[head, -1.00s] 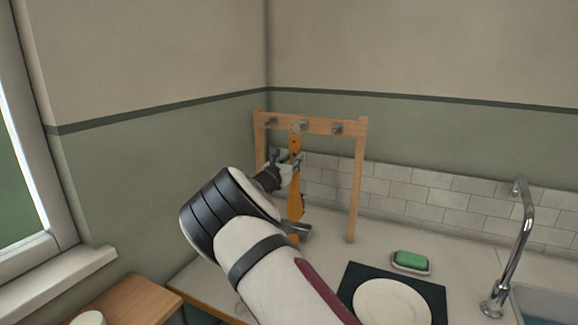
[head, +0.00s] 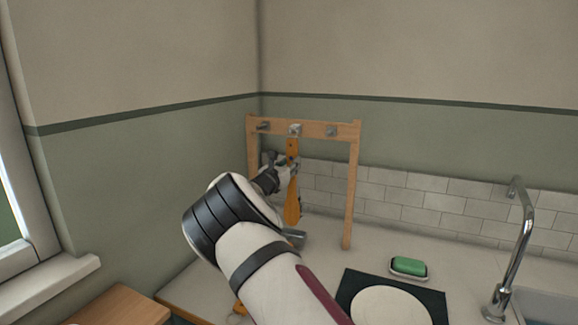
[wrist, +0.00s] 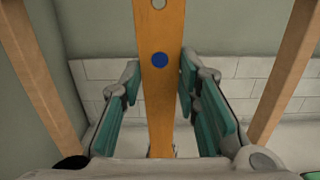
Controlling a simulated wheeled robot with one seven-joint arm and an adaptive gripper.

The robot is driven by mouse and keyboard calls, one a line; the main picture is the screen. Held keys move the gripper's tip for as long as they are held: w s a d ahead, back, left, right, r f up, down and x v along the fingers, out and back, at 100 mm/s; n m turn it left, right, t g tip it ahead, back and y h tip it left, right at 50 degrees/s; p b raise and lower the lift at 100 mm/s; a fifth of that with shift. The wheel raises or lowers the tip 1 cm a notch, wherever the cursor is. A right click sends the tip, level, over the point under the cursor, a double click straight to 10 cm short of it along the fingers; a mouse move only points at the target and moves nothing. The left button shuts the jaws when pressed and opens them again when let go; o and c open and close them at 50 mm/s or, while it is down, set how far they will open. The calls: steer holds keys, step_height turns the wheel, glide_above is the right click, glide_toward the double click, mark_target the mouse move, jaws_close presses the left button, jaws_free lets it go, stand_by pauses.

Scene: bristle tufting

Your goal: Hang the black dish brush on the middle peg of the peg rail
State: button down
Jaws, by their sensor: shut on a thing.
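The brush (head: 292,190) is upright, with a flat orange-brown handle; its bristles are hard to make out, so I cannot confirm the black. My gripper (head: 283,169) is shut on the handle. In the wrist view, the handle (wrist: 163,105) stands between the green finger pads, with a blue dot and a hole further up. The handle's top is just below or in front of the middle peg (head: 295,129) of the wooden peg rail (head: 313,129). I cannot tell whether it hangs on the peg. My arm hides part of the counter below.
The left peg (head: 263,127) and right peg (head: 331,131) look empty. The rail's right post (head: 351,195) stands near the brush. A green soap (head: 408,266) on a dish, a plate (head: 390,306) on a dark mat and a tap (head: 520,240) are to the right.

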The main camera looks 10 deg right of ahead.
steer(key=c, duration=1.1)
jaws_free()
steer(key=shift+s+a, duration=0.15)
steer(key=shift+s, duration=0.05)
steer(key=shift+p+v, duration=2.7)
steer(key=shift+v, duration=0.6)
